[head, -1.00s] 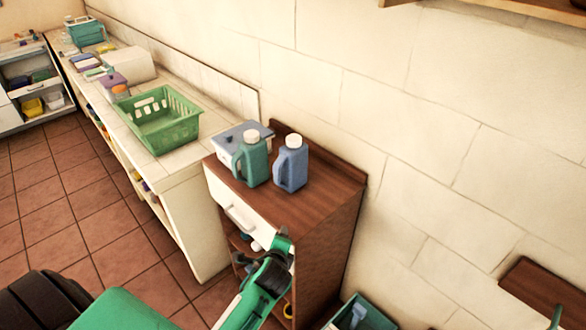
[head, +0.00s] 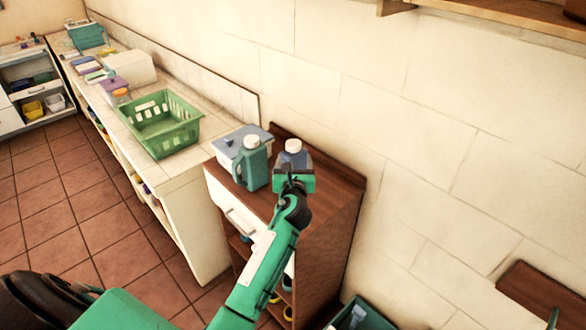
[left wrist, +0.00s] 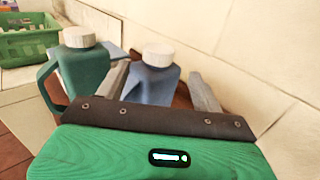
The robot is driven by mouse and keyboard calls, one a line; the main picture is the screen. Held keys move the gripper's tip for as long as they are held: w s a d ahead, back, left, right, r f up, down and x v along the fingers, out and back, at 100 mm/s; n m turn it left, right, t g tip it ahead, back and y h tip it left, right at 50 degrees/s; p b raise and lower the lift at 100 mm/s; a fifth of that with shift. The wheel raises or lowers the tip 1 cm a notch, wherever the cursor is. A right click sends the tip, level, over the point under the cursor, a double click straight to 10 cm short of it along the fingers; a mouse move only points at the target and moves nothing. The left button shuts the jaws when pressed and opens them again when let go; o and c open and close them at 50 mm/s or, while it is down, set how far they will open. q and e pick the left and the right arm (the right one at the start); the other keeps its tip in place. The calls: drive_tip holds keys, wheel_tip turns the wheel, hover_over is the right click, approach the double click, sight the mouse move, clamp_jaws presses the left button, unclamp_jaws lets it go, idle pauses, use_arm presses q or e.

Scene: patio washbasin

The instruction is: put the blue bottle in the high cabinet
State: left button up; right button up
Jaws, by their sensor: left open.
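The blue bottle (head: 293,156) with a white cap stands upright on the brown wooden cabinet top, partly hidden by my left gripper in the head view. My left gripper (head: 292,176) is open in front of it. In the left wrist view the blue bottle (left wrist: 152,80) shows between the two grey fingers (left wrist: 160,88), its lower part hidden by the gripper body. Whether the fingers touch it I cannot tell. A wooden shelf (head: 500,16) at the top right of the head view may be part of the high cabinet. My right gripper is not in view.
A green-teal bottle (head: 252,163) stands close left of the blue one. A grey-blue lidded box (head: 230,143) is behind it. A green basket (head: 160,128) sits on the tiled counter. A low wooden shelf (head: 540,292) is at lower right.

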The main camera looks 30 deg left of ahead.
sight(293, 150)
use_arm(q)
drive_tip(key=x, duration=0.2)
drive_tip(key=shift+w+a, duration=0.15)
drive_tip(key=shift+w, duration=0.2)
drive_tip(key=shift+w+a+r+p, duration=0.1)
drive_tip(key=shift+w+a+p, duration=0.15)
drive_tip(key=shift+w+p, duration=0.15)
drive_tip(key=x, duration=0.3)
drive_tip(key=shift+w+a+p, duration=0.15)
drive_tip(key=shift+p, duration=0.15)
drive_tip(key=shift+w+a, duration=0.2)
drive_tip(key=shift+w, duration=0.3)
clamp_jaws()
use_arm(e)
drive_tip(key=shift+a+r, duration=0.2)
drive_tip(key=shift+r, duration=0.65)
